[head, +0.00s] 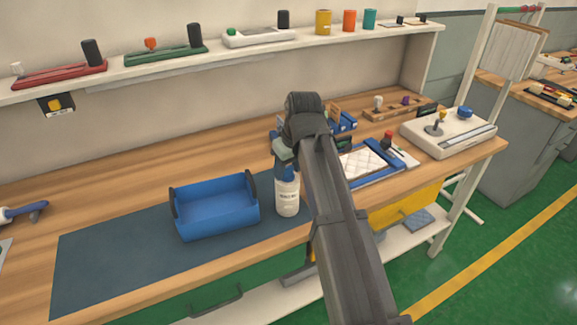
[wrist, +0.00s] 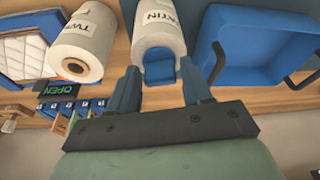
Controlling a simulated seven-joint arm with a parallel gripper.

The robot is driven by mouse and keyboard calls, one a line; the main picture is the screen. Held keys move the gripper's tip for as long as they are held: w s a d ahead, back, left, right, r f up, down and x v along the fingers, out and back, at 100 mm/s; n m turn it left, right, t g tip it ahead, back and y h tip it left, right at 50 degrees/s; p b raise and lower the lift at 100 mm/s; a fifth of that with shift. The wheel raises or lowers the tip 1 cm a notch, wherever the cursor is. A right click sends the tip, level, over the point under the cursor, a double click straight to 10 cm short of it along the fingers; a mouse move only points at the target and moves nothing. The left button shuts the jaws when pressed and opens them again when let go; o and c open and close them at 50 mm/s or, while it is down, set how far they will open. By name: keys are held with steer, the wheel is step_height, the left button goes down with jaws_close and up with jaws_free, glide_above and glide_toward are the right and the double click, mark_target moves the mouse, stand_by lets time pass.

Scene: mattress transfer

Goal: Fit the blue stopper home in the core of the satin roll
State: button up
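The satin roll (head: 287,196) is a white cylinder standing upright on the bench, right of the blue bin. In the wrist view its lettered side (wrist: 158,22) shows upside down. The blue stopper (wrist: 159,66) is at the end of the satin roll, between the fingertips of my gripper (wrist: 160,75). In the head view my arm covers most of the gripper (head: 285,163).
A blue bin (head: 213,207) with dark handles stands close left of the satin roll on a dark mat (head: 110,255). In the wrist view the twill roll (wrist: 85,42), its core open, stands beside it. A blue-framed quilted panel (head: 362,163) lies to the right.

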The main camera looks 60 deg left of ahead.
steer(key=shift+o, duration=1.2)
steer(key=v, duration=1.3)
steer(key=shift+r, duration=0.4)
